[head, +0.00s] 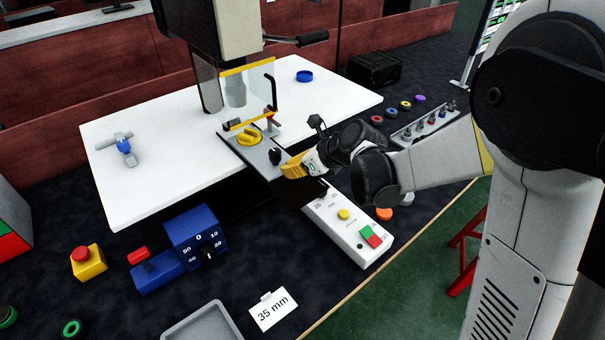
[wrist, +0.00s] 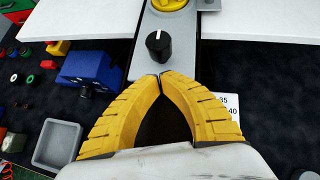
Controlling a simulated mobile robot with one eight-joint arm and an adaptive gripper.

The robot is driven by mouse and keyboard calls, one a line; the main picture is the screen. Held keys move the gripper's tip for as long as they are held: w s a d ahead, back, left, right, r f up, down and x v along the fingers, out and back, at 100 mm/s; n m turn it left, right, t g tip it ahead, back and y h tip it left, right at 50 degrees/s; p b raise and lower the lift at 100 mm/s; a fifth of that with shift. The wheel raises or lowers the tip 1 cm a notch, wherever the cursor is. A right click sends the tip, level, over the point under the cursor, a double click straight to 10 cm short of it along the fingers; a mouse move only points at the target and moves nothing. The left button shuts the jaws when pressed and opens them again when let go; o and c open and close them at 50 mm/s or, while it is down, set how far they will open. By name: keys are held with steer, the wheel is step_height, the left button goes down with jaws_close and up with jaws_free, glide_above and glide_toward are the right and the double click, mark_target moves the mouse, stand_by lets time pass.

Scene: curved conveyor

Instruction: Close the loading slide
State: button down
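The loading slide (head: 257,156) is a grey plate that sticks out from under the press towards the front controls. It carries a black knob (head: 275,156) and a round yellow fixture (head: 249,137). In the wrist view the slide (wrist: 142,66) runs up the middle, with the knob (wrist: 157,45) and the yellow fixture (wrist: 172,4). My gripper (head: 285,170) has yellow fingers whose tips meet in the wrist view (wrist: 160,76). It is shut and empty, just on the front side of the knob. I cannot tell whether the tips touch the knob.
A white table (head: 150,182) flanks the slide. A clear guard (head: 246,95) with a yellow edge stands at the press. A control panel (head: 335,228) with buttons lies in front. A blue box with a dial (head: 193,236), an emergency stop (head: 88,262) and a grey tray (head: 181,331) are nearby.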

mark_target(275, 156)
steer(key=shift+w+a, duration=0.45)
steer(key=shift+a, duration=0.05)
steer(key=w+a, duration=0.2)
steer(key=w, duration=0.1)
steer(key=w+a, duration=0.1)
steer(key=shift+w, duration=0.2)
steer(key=shift+d, duration=0.1)
